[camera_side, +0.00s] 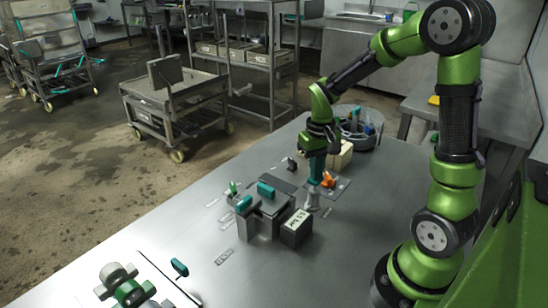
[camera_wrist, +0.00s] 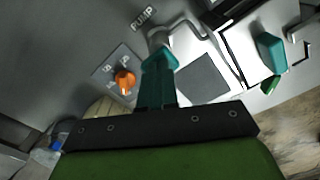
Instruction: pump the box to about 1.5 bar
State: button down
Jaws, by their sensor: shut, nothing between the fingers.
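My gripper (camera_side: 317,178) has teal fingers, shut and empty, pointing down just above a grey upright pump (camera_side: 312,200). In the wrist view the shut fingertips (camera_wrist: 160,60) overlap the pump (camera_wrist: 158,38), beside the PUMP label (camera_wrist: 143,18); I cannot tell whether they touch it. A grey hose or pipe (camera_wrist: 190,24) curves away from it. The grey box (camera_side: 268,212) with teal handles stands to the left on the table. A small block with a pale, lettered face (camera_side: 296,226) stands in front of it; its reading is too small to tell.
An orange knob (camera_side: 328,180) on a grey plate is close beside the fingers; it also shows in the wrist view (camera_wrist: 124,82). A cream block (camera_side: 340,155) and a round tray (camera_side: 358,138) of items stand behind. The table (camera_side: 370,215) is clear at front right.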

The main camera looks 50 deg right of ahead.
jog(key=shift+f, duration=0.9)
jog(key=shift+r, duration=0.9)
jog(key=shift+f, duration=0.85)
jog(key=shift+r, duration=0.85)
jog(key=shift+f, duration=0.8)
dwell(0.6)
jog(key=shift+r, duration=0.8)
dwell(1.0)
jog(key=shift+r, duration=3)
